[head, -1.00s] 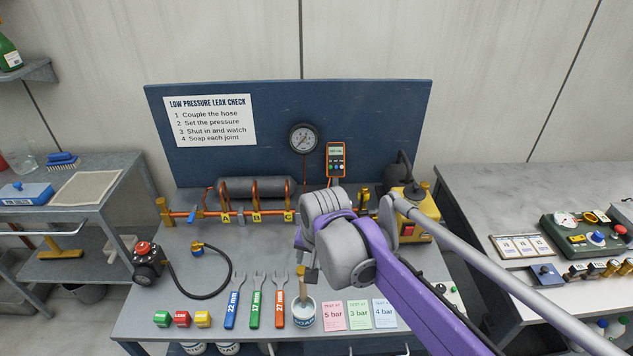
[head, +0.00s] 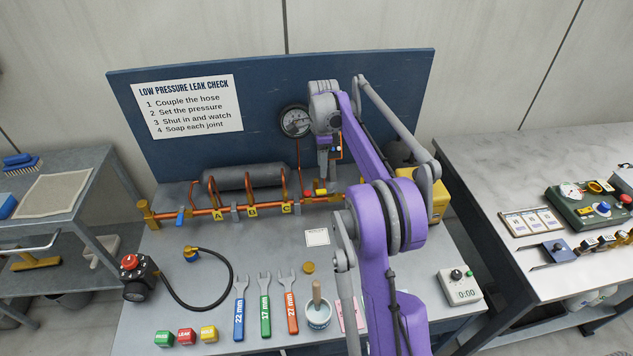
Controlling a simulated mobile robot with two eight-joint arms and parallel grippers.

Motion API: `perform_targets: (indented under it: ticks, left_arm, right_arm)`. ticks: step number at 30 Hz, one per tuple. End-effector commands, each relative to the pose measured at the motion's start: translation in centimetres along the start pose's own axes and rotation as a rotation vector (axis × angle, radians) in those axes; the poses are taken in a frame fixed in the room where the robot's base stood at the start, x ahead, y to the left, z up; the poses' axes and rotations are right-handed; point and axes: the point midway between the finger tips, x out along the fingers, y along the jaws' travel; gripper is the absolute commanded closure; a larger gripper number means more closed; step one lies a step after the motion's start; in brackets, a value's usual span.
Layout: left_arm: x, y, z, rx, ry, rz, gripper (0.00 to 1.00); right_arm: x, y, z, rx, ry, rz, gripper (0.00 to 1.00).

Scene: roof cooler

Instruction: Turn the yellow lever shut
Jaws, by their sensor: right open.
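The copper pipe (head: 265,207) runs along the back of the bench. The yellow lever (head: 321,193) shows as a small yellow piece near the pipe's right part, beside a small red part. Its exact angle is too small to tell. My right gripper (head: 322,178) points down just above the yellow lever, open. Whether its fingers touch the lever cannot be told, as the arm and gripper cover much of that area. My left gripper is not in view.
A blue lever (head: 181,216) sits on the pipe's left part. A pressure gauge (head: 296,120) hangs on the blue board (head: 385,75), partly behind my right arm. Wrenches, a brush pot (head: 318,315) and a hose (head: 230,275) lie in front. A timer (head: 460,288) stands right.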

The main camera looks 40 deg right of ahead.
Motion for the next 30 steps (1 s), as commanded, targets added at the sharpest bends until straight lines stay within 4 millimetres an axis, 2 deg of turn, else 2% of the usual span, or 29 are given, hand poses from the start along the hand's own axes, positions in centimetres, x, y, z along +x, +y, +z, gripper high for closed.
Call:
perform_targets:
  ticks: [9, 15, 20, 27, 30]
  left_arm:
    - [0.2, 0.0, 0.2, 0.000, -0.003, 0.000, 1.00]
    - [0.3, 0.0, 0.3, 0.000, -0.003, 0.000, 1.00]
    - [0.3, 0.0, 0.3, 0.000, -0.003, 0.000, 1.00]
    - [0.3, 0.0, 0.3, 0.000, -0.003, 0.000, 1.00]
    - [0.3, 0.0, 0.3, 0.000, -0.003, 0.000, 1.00]
  right_arm:
    - [6.0, 0.0, 0.1, -0.004, 0.000, -0.001, 0.47]
    - [8.6, 0.0, 0.2, -0.004, -0.001, -0.001, 0.47]
    - [9.4, 0.0, 0.2, -0.004, -0.001, -0.002, 0.47]
    - [9.4, 0.0, 0.2, -0.004, -0.001, -0.002, 0.47]
    - [9.4, 0.0, 0.2, -0.004, -0.001, -0.002, 0.64]
